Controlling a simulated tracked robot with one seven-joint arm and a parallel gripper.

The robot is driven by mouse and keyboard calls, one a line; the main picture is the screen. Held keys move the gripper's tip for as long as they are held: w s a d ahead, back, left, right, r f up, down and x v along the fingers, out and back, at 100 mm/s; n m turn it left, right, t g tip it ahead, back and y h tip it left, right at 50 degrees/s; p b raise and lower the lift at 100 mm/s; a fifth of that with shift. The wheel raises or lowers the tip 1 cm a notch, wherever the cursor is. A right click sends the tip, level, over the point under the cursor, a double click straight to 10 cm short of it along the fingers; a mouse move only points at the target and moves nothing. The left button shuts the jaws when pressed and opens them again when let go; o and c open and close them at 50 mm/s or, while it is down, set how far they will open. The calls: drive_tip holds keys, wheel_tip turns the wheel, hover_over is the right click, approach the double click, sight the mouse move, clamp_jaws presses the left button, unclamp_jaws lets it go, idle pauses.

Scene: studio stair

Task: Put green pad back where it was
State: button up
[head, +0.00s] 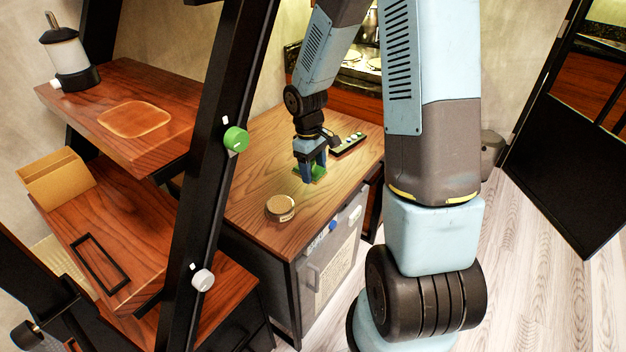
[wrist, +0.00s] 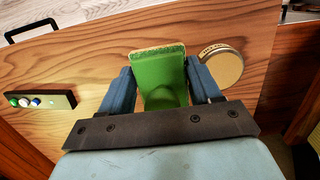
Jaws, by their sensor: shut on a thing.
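The green pad (wrist: 162,78) is between the two blue fingers of my gripper (wrist: 160,92) in the wrist view. It has a tan edge along its far side. In the head view my gripper (head: 313,168) points down over the wooden counter, with the green pad (head: 318,174) at its fingertips. I cannot tell whether the pad touches the counter. A pale, rounded rectangular mark (head: 135,118) shows on the upper wooden shelf at the left, with nothing on it.
A round tan-lidded tin (head: 280,208) stands on the counter (head: 250,170), near the gripper. A small panel with coloured buttons (head: 348,145) lies behind it. A black slanted post with a green knob (head: 236,138) stands between counter and shelves. A lantern-like jar (head: 66,55) stands on the upper shelf.

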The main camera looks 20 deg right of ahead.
hover_over(313, 188)
drive_tip(key=f, duration=0.6)
drive_tip(key=shift+w+a+f, duration=0.15)
drive_tip(key=shift+w+f, duration=0.1)
drive_tip(key=shift+w, duration=0.05)
drive_tip(key=shift+f, duration=1.45)
drive_tip(key=o, duration=1.1)
